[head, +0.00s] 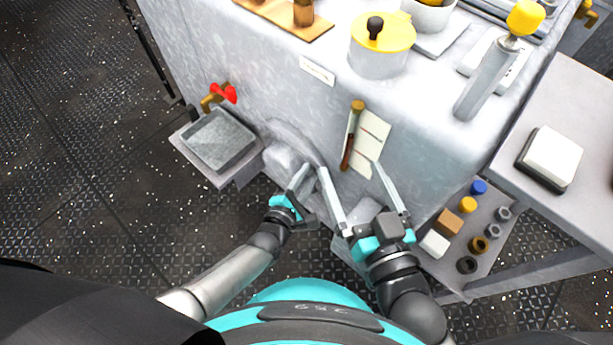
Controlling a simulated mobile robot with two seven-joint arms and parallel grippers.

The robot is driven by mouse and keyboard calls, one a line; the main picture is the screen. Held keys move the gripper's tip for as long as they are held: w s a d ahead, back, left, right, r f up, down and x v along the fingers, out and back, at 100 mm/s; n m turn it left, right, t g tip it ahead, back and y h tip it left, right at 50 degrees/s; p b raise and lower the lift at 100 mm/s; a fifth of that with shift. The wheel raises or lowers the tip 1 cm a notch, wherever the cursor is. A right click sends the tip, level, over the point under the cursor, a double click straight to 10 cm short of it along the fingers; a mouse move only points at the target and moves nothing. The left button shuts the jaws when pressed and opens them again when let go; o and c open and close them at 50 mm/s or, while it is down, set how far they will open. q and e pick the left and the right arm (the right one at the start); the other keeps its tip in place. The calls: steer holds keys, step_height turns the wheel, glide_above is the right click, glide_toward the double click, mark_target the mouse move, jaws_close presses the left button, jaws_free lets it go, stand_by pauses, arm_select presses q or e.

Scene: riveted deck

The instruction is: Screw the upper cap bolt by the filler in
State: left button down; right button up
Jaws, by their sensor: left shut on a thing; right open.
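I cannot make out the upper cap bolt for certain; no bolt head shows clearly on the grey housing (270,85). I cannot tell which part is the filler. A brass-topped tube with brown inside (352,138) stands against a pale scale plate (372,140) on the housing's front. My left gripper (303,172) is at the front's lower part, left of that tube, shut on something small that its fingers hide. My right gripper (349,168) is open, its long fingers spread wide below the tube, with nothing seen held between them.
A yellow-lidded pot (377,62) and a yellow-knobbed lever (488,80) stand on top. A red-handled tap (222,94) is above a grey tray (220,140) at left. A lower shelf at right holds small parts, including a blue cap (479,187) and a yellow cap (468,204).

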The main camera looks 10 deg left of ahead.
arm_select(q)
steer(key=shift+s, duration=0.1)
arm_select(e)
steer(key=shift+r, duration=0.1)
arm_select(q)
steer(key=shift+f, duration=0.1)
steer(key=c, duration=0.9)
jaws_free()
arm_select(e)
steer(key=shift+s+a, duration=0.1)
arm_select(q)
steer(key=shift+s, duration=0.1)
